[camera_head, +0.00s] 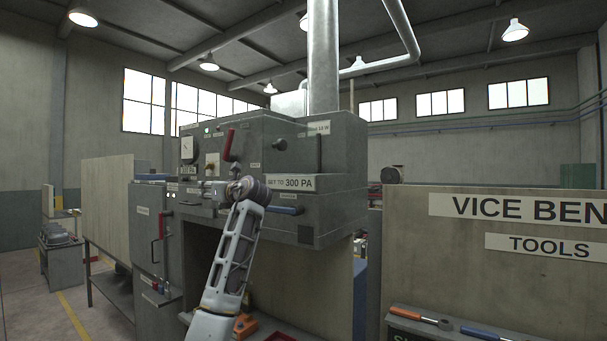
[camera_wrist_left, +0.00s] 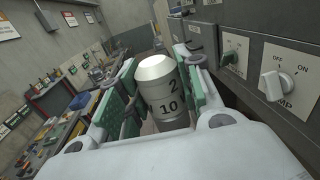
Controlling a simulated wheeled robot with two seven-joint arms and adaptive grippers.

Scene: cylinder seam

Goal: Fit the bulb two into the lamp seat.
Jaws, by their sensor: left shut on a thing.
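I cannot clearly pick out the lamp seat in either view. My right gripper is not in view.
The grey machine (camera_head: 278,150) has a red lever (camera_head: 229,144), a gauge (camera_head: 187,148) and a blue handle (camera_head: 286,210). In the wrist view its panel has a white off-on knob (camera_wrist_left: 272,87) and a green knob (camera_wrist_left: 232,65), close right of the gripper. A vice bench board (camera_head: 480,255) stands right.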

